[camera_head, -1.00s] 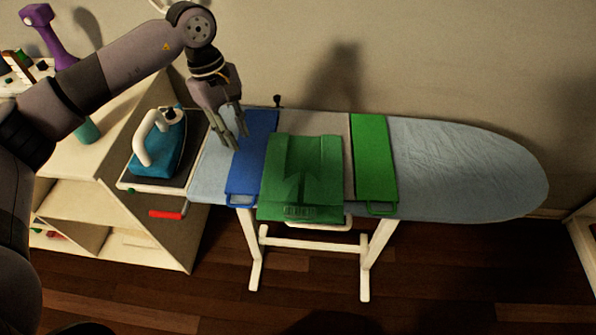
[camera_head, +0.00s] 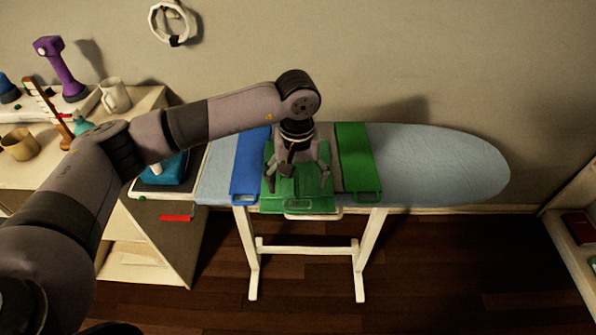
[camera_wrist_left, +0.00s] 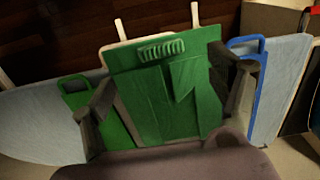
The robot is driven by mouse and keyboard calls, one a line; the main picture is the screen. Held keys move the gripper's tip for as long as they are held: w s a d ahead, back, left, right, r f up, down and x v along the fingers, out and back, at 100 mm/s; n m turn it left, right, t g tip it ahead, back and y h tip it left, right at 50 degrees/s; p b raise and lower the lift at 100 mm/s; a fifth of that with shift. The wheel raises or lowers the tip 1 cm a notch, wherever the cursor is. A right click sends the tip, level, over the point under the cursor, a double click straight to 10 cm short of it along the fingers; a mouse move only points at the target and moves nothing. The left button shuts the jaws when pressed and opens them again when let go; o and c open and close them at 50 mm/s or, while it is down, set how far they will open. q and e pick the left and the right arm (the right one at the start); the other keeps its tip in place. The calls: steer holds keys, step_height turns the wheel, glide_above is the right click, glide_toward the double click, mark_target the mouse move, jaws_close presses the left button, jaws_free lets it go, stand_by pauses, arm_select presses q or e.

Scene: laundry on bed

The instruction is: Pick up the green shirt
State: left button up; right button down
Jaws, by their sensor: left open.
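The green shirt (camera_head: 302,200) lies folded flat on the ironing board between a blue panel and a green panel. It fills the middle of the left wrist view (camera_wrist_left: 170,95), with a ribbed patch near its far edge. My left gripper (camera_head: 297,184) is open and points down over the shirt, its fingers spread. In the left wrist view its fingers (camera_wrist_left: 165,100) stand at either side of the shirt. I cannot tell whether the fingertips touch the cloth. The gripper hides the back part of the shirt in the head view. My right gripper is not in view.
The ironing board (camera_head: 440,165) is bare on the right. A blue panel (camera_head: 248,170) and a green panel (camera_head: 354,155) flank the shirt. The iron (camera_head: 165,168) is partly behind my left arm. A shelf (camera_head: 165,235) stands at the left and another (camera_head: 570,235) at the right.

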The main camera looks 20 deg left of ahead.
mark_target(297, 204)
arm_select(q)
step_height(297, 204, down, 3)
steer(key=shift+r, duration=0.2)
steer(key=shift+f+p, duration=0.25)
steer(key=shift+p, duration=0.2)
step_height(297, 204, down, 4)
steer(key=shift+r+p, duration=0.2)
steer(key=shift+p, duration=0.7)
steer(key=shift+f, duration=0.55)
steer(key=c, duration=1.3)
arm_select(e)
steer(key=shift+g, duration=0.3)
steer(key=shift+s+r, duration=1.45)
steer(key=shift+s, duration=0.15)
